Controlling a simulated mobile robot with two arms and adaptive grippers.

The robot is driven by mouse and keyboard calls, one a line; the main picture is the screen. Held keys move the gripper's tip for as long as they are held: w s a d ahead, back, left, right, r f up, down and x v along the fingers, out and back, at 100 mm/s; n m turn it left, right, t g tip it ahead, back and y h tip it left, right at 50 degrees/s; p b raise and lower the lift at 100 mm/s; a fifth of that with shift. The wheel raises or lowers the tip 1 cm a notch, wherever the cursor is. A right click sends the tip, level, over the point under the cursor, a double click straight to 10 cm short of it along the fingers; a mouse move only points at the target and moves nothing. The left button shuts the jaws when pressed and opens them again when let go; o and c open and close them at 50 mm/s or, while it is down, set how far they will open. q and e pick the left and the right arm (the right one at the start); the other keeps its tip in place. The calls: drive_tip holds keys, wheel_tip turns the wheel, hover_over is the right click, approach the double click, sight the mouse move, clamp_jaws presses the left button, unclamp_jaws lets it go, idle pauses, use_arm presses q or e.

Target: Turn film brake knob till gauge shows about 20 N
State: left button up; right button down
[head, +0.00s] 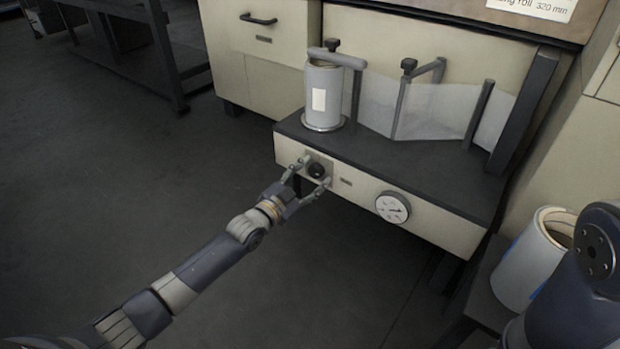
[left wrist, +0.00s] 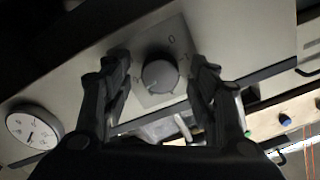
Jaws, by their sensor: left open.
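The film brake knob (head: 317,170) is a small black round knob on a square grey plate on the front of the machine. In the left wrist view the knob (left wrist: 160,76) has a pale pointer mark on its face. My left gripper (head: 312,172) is open, with one finger on each side of the knob, and a gap shows between knob and fingers in the wrist view (left wrist: 160,82). The round white gauge (head: 393,207) sits to the right on the same panel; its dial (left wrist: 34,128) also shows in the wrist view, but its reading is too small to tell. My right gripper is not in view.
A film roll (head: 323,95) stands on the dark machine top (head: 420,165), with film (head: 430,108) running right around posts. Another roll (head: 533,262) stands at the lower right beside my right arm. The floor at left is clear.

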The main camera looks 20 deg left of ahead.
use_arm(q)
drive_tip(key=c, duration=1.1)
